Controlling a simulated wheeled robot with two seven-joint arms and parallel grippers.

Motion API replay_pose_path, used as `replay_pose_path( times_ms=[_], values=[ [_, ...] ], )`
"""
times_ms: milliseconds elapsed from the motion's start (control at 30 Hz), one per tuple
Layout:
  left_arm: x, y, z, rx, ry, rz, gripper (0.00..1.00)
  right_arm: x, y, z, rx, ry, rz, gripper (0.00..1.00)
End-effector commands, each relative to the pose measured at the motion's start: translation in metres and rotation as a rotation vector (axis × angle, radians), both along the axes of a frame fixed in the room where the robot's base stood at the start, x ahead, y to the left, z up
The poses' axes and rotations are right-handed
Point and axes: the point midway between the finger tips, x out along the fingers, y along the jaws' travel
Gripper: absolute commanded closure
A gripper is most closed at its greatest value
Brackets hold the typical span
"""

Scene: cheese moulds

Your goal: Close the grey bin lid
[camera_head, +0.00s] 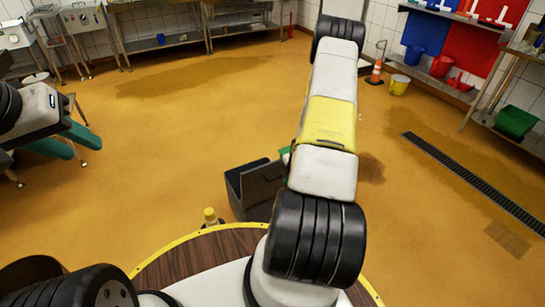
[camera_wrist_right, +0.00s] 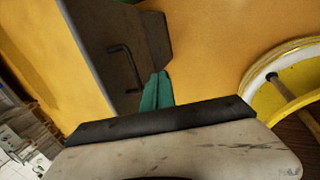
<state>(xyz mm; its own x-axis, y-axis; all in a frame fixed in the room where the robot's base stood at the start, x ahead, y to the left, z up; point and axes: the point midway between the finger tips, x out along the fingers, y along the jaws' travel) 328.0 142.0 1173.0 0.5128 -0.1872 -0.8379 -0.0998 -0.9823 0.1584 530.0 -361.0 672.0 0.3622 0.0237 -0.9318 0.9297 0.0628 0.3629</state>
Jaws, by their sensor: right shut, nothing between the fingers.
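The grey bin (camera_head: 262,192) stands on the floor ahead of my base, partly hidden behind my right arm. Its dark top edge rises at the back; I cannot tell from here how far the lid is open. In the right wrist view a dark grey panel (camera_wrist_right: 95,45) of the bin carries a black bar handle (camera_wrist_right: 127,62). My right gripper (camera_wrist_right: 160,76) is shut and empty, its green fingertips close to the panel's edge near the handle; contact is unclear. Only a bit of green beside the bin shows in the head view. My left gripper (camera_head: 87,149) is open and empty, far left of the bin.
Open orange floor surrounds the bin. An orange cone (camera_head: 376,70) and a yellow bucket (camera_head: 399,85) stand at the back right. A floor drain (camera_head: 470,180) runs at right, near a green crate (camera_head: 515,122). Steel tables (camera_head: 165,42) line the back wall.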

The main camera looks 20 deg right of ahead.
Motion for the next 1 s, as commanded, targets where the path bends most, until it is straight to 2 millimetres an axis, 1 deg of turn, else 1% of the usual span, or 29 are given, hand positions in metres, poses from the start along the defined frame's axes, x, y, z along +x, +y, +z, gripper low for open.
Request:
replay_pose_path(
  times_ms=[33, 233, 300, 400, 500, 633, 1000],
  values=[
    [0.0, 0.0, 0.0, 0.0, 0.0, 0.0, 0.64, 0.004, 0.001, -0.012, 0.002, 0.002, -0.001, 1.0],
    [0.0, 0.0, 0.0, 0.0, 0.0, 0.0, 0.64, 0.019, 0.002, -0.05, 0.002, 0.001, -0.002, 1.0],
    [0.0, 0.0, 0.0, 0.0, 0.0, 0.0, 0.64, 0.034, 0.002, -0.046, -0.001, -0.004, 0.0, 1.0],
    [0.0, 0.0, 0.0, 0.0, 0.0, 0.0, 0.64, 0.046, 0.003, -0.046, 0.0, -0.002, -0.001, 1.0],
    [0.0, 0.0, 0.0, 0.0, 0.0, 0.0, 0.64, 0.054, 0.003, -0.046, 0.0, -0.002, -0.001, 1.0],
    [0.0, 0.0, 0.0, 0.0, 0.0, 0.0, 0.64, 0.058, 0.004, -0.046, 0.0, 0.0, -0.001, 1.0],
    [0.0, 0.0, 0.0, 0.0, 0.0, 0.0, 0.64, 0.059, 0.005, -0.045, 0.0, 0.002, 0.0, 1.0]
  ],
)
